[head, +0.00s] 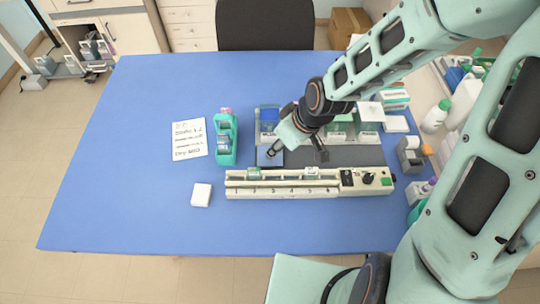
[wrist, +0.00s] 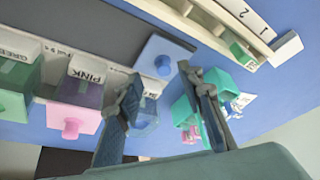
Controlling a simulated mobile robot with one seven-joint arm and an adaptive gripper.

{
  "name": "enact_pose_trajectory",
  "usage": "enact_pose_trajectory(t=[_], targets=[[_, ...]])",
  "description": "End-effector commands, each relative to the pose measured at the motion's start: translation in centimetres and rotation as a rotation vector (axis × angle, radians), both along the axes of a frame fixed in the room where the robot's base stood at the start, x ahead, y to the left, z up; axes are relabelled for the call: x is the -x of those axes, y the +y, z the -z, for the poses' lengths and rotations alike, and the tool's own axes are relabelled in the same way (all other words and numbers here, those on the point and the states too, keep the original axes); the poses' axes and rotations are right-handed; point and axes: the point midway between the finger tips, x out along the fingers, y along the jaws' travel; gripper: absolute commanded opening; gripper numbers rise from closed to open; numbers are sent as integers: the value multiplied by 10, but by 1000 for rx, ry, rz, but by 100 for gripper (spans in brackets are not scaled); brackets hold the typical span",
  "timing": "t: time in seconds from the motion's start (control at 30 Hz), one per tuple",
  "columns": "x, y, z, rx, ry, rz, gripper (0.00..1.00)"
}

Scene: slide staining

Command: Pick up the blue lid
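The blue lid (wrist: 161,58) is a flat square with a round knob. I cannot tell the height left between fingers and lid. A blue jar (wrist: 149,112) stands behind the left finger, partly hidden.
A pink jar (wrist: 80,92) and a green jar (wrist: 17,85) stand in the row beside the blue jar. A long numbered white rack (head: 285,190) lies in front of the mat. A teal holder (head: 225,140) stands left of it. The blue table (head: 120,190) is clear at left.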

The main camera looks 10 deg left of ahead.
Motion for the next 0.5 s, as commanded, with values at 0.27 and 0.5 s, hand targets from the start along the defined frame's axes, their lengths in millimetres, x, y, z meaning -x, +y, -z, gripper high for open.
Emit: enact_pose_trajectory(t=[0.27,0.5], targets=[[-4,16,19,-1,1,-4,35],[-9,24,39,0,3,-2,35]])
